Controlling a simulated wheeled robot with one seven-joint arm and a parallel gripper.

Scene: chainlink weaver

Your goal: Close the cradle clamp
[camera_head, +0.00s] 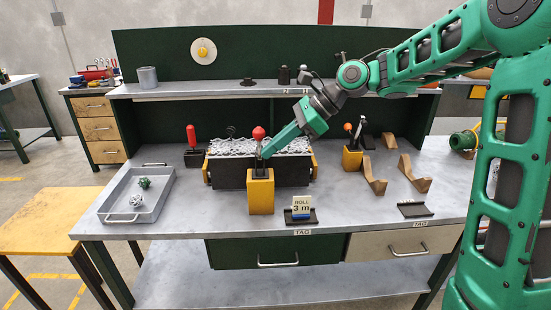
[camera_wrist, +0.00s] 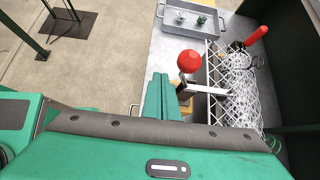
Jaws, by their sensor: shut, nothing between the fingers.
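The cradle (camera_head: 232,177) is a long dark trough on the bench, heaped with pale chain-link mesh (camera_wrist: 238,85). A lever with a red ball knob (camera_head: 258,133) stands at its front side; the knob also shows large in the wrist view (camera_wrist: 189,61), on a pale metal arm. I cannot tell whether this clamp lever touches the cradle's latch. My gripper (camera_head: 266,153) is shut and empty, pointing down and left, close to the knob. In the wrist view its green fingers (camera_wrist: 160,76) lie just left of the lever; contact is unclear.
A yellow block (camera_head: 261,197) stands before the cradle. A red-handled tool (camera_head: 191,136) is at its left end, a grey tray (camera_head: 111,212) farther left. A small sign (camera_head: 301,206), a yellow tool holder (camera_head: 352,160) and wooden brackets (camera_head: 374,177) are right.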

